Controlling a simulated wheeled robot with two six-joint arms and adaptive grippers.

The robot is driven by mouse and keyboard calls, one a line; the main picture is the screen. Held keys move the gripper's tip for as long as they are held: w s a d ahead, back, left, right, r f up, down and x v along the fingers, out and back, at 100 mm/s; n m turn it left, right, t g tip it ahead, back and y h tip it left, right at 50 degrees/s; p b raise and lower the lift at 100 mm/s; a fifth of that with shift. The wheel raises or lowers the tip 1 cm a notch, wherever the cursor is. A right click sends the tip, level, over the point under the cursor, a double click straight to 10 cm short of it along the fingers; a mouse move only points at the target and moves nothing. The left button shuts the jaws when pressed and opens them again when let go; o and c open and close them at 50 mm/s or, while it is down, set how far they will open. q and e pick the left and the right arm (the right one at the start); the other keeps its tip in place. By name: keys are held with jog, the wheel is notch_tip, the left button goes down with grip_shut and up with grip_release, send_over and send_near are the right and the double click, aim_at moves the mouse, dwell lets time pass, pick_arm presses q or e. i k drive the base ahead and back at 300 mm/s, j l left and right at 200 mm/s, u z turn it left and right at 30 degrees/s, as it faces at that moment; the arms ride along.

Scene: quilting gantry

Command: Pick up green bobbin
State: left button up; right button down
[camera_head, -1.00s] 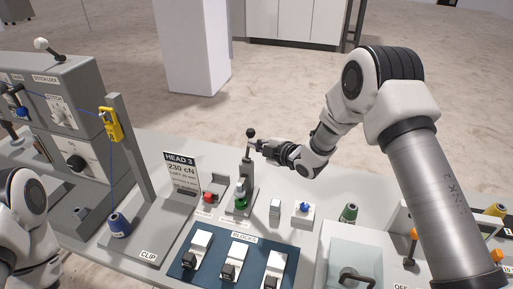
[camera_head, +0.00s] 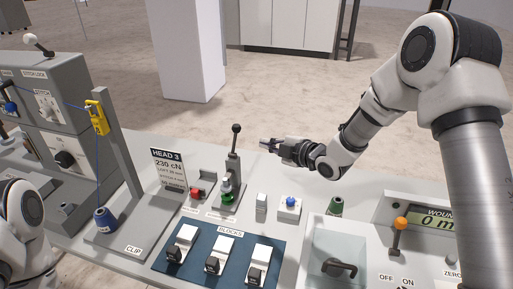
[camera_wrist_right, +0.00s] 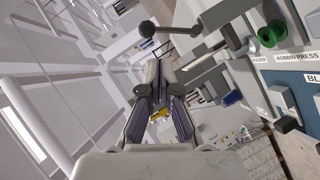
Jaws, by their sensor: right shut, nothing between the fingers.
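The green bobbin (camera_head: 227,190) sits low in the grey bobbin press (camera_head: 232,168), whose black-knobbed lever (camera_head: 236,129) stands upright. In the right wrist view the green bobbin (camera_wrist_right: 268,37) shows at the upper right, by the "BOBBIN PRESS" label. The lever knob (camera_wrist_right: 148,28) is beyond the fingertips there. My right gripper (camera_head: 265,144) is shut and empty, above and to the right of the press, apart from the lever. It also shows in the right wrist view (camera_wrist_right: 160,66). Part of my left arm shows at the lower left; its gripper is out of frame.
A red part (camera_head: 196,192) in a holder stands left of the press. A blue-buttoned box (camera_head: 290,205) and a green cone spool (camera_head: 336,206) stand to its right. A tall clip post (camera_head: 118,150) rises at left.

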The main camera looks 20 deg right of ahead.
aim_at(228, 199)
jog(key=k+j, duration=0.25)
jog(key=k, duration=0.2)
jog(key=k+j, duration=0.3)
jog(key=k, duration=0.2)
